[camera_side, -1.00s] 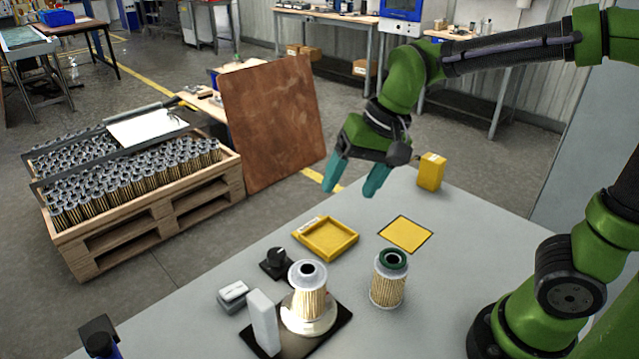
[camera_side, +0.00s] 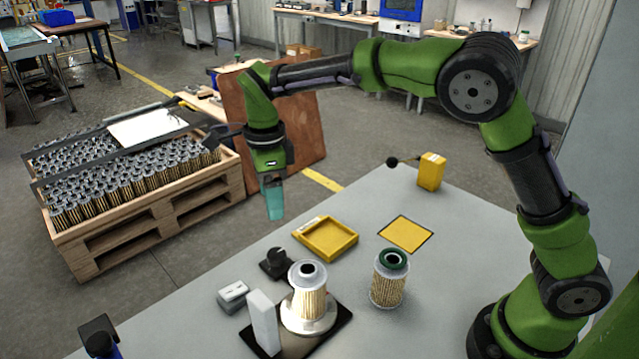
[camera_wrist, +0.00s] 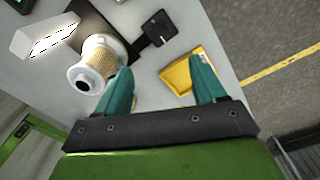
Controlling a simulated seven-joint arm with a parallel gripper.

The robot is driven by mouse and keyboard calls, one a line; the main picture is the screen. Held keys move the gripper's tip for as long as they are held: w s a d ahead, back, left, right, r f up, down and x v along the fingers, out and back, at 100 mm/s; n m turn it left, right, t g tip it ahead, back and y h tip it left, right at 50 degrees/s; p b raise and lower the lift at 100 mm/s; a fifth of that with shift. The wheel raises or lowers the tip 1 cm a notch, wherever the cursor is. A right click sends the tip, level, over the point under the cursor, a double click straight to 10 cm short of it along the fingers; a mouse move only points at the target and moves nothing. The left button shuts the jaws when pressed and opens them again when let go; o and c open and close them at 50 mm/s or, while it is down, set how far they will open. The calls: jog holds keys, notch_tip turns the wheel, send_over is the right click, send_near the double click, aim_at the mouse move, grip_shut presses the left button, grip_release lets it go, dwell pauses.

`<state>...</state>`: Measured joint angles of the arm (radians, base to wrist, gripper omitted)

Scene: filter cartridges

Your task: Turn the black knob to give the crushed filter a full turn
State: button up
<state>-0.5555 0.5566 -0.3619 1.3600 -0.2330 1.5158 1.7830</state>
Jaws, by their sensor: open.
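The black knob (camera_side: 277,257) sits on a small dark base on the grey table, just behind the turntable; it also shows in the wrist view (camera_wrist: 156,31). A filter cartridge (camera_side: 308,287) with a pleated tan body and pale cap stands on the round silver plate (camera_side: 306,324) of a black base; in the wrist view it (camera_wrist: 100,62) is at left of centre. Whether it is crushed I cannot tell clearly. My gripper (camera_side: 274,214) points down in the air above and behind the knob. In the wrist view its teal fingers (camera_wrist: 165,80) are apart with nothing between them.
A grey-white device (camera_side: 233,296) lies left of the knob. A yellow tray (camera_side: 326,239), a green-topped filter (camera_side: 389,279), a yellow square (camera_side: 405,233) and a yellow box (camera_side: 431,171) are on the table.

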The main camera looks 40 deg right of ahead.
aim_at(277, 253)
notch_tip(277, 253, down, 14)
jog(key=shift+s+f, duration=0.1)
dwell(0.4)
jog(key=c, duration=1.1)
